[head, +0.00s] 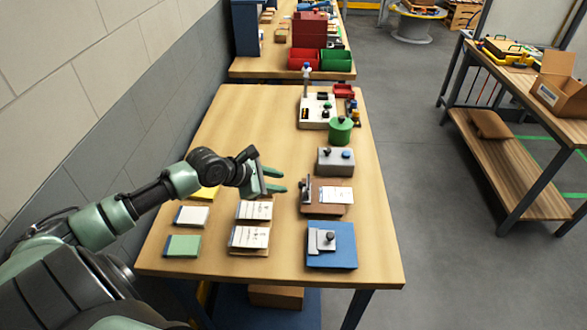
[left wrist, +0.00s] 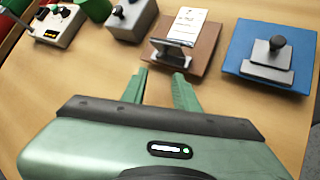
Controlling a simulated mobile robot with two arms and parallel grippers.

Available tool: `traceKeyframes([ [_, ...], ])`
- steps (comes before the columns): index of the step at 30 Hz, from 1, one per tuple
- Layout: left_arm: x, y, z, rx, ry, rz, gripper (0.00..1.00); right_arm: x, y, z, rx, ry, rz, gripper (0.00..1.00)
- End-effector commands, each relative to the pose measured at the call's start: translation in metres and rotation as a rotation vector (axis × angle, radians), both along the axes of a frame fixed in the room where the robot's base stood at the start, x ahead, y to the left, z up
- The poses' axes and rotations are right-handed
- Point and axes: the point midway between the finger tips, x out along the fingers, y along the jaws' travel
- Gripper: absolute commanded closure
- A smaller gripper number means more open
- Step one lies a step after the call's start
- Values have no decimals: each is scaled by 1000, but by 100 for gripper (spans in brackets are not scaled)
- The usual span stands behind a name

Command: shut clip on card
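A brown board (head: 340,209) lies on the table with a white printed card (head: 338,195) on it. A grey metal clip (head: 307,192) stands at the board's left end, beside the card. In the left wrist view the clip (left wrist: 172,52) looks tilted up at the near end of the card (left wrist: 187,25); whether it touches the card I cannot tell. My left gripper (head: 283,180) is open and empty, left of the clip and apart from it. Its two green fingers (left wrist: 159,76) point toward the board (left wrist: 198,55) in the wrist view. My right gripper is not in view.
A blue board with a grey knobbed block (head: 335,257) lies in front of the brown one. A grey box with knobs (head: 335,160) and a green canister (head: 341,131) stand behind it. Card stacks (head: 249,238) lie left. The table's back left is clear.

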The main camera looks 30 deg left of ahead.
Motion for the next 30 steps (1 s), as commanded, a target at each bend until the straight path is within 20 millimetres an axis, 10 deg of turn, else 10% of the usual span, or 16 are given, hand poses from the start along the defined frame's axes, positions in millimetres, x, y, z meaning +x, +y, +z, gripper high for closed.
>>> traceKeyframes([
  [30, 57, -17, -49, -15, 0, 16, 76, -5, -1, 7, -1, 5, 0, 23],
])
